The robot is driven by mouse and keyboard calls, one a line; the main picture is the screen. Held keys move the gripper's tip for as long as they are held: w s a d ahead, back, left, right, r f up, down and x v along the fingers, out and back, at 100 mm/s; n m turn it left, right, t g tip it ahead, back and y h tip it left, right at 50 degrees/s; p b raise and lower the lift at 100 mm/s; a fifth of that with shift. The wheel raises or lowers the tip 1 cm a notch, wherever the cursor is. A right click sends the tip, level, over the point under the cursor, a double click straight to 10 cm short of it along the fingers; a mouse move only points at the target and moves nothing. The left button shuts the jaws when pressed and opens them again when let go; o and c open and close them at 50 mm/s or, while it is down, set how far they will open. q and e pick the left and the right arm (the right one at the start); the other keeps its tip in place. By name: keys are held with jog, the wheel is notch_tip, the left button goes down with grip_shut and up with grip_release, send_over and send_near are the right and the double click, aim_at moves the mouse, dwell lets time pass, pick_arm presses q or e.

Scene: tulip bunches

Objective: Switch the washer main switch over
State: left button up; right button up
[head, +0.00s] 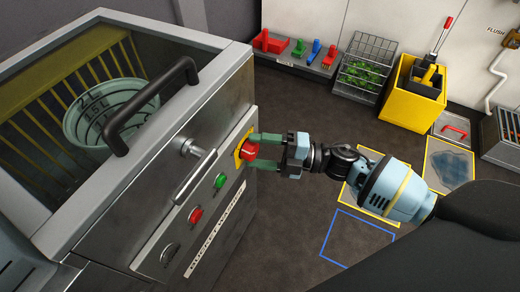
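The washer (150,175) is a grey metal cabinet with an open top on the left of the head view. Its main switch (250,151) is a red knob on a yellow plate at the right end of the front panel. My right gripper (259,151) reaches it from the right, with one green finger above the red knob and one below. The fingers are apart, with the knob between their tips; I cannot tell whether both press on it. They partly hide the switch, so its setting is unclear. My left gripper is not in view.
A green button (220,181), a red button (196,215) and a metal handle (195,177) sit close by on the panel. A black bar handle (150,105) juts above. A yellow bin (412,105) and a wire basket (362,85) stand by the wall.

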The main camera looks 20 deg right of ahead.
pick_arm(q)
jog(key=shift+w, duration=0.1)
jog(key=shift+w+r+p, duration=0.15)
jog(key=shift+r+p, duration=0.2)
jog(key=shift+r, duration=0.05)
pick_arm(e)
jog(key=v, duration=0.7)
jog(key=shift+s+d, duration=0.2)
jog(key=shift+d, duration=0.15)
